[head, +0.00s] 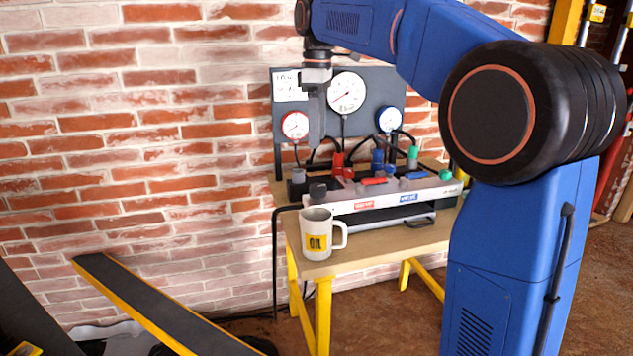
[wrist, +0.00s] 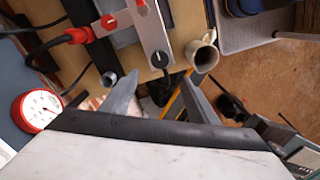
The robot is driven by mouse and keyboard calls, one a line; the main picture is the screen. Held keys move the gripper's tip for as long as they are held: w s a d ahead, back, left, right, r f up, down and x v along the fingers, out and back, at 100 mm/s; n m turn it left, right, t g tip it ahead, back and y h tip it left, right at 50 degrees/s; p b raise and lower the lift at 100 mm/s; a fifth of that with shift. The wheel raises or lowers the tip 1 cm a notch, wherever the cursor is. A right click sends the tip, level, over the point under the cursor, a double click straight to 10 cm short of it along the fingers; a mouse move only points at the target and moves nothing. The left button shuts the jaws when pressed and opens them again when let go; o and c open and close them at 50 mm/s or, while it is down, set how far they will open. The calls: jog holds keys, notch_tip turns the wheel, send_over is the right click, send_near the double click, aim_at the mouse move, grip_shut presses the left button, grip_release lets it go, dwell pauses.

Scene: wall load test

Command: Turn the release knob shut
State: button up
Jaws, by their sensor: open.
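A test pump (head: 390,192) with a pale front panel sits on a wooden bench. A black knob (head: 318,190) stands at its left end, and this looks like the release knob. In the wrist view the pale panel (wrist: 150,35) carries a small black dial with a light mark (wrist: 158,58). A dark rounded part (wrist: 160,88) shows past the panel's end, between my fingers in the picture; I cannot tell which is the release knob. My gripper (head: 316,140) points down above the bench's left part, open and empty, apart from the knob.
A white mug (head: 318,235) marked OIL stands at the bench's front left; it also shows in the wrist view (wrist: 203,52). A gauge board (head: 365,85) with three dials stands behind the pump, close to my gripper. Hoses (head: 338,160) rise between them.

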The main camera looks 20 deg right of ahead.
aim_at(318, 186)
notch_tip(318, 186, down, 13)
jog(key=shift+s+f, duration=0.1)
jog(key=shift+f, duration=0.1)
dwell(0.3)
jog(key=c, duration=1)
